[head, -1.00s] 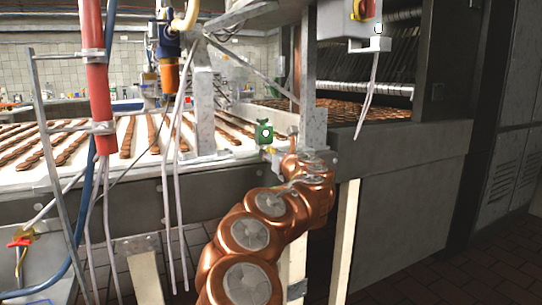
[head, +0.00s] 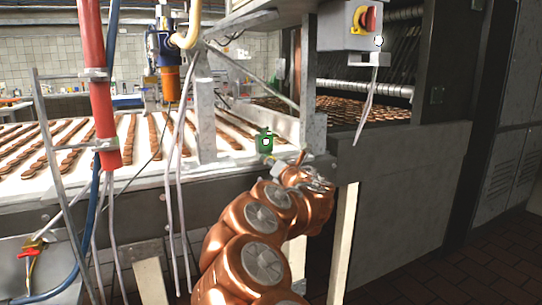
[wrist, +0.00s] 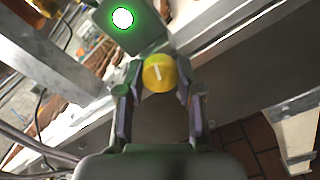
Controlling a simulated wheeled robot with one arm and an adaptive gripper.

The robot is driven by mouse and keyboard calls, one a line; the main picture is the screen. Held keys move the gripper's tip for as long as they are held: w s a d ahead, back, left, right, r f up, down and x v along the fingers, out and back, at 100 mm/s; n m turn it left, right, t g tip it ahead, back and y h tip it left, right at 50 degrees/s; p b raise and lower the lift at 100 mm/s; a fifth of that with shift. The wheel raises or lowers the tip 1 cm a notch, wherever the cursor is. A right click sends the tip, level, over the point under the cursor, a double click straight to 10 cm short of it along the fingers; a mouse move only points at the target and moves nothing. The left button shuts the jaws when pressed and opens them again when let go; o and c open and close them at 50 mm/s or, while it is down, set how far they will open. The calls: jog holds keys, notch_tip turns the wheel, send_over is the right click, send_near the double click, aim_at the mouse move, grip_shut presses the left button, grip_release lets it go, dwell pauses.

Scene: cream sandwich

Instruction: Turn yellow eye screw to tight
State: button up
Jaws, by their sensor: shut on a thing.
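The yellow eye screw (wrist: 158,66) shows in the wrist view as a round yellow head with a short white mark. It sits just below a green box (wrist: 136,46) with a bright white-and-green disc. My gripper (wrist: 161,80) has its two fingers closed on either side of the yellow head. In the head view the green box (head: 265,142) stands at the conveyor's front edge, and my copper arm reaches up to just beside it.
A white conveyor (head: 80,176) with rows of brown biscuits runs behind the arm. A metal post (head: 312,130) rises right of the gripper. A grey switch box (head: 340,28) with a red knob hangs above. A red hose (head: 102,100) hangs at left. Brown floor tiles lie at lower right.

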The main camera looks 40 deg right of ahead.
jog(key=shift+r+m+p, duration=0.15)
jog(key=shift+m+p, duration=5)
jog(key=shift+m, duration=1.25)
jog(key=o, duration=1.2)
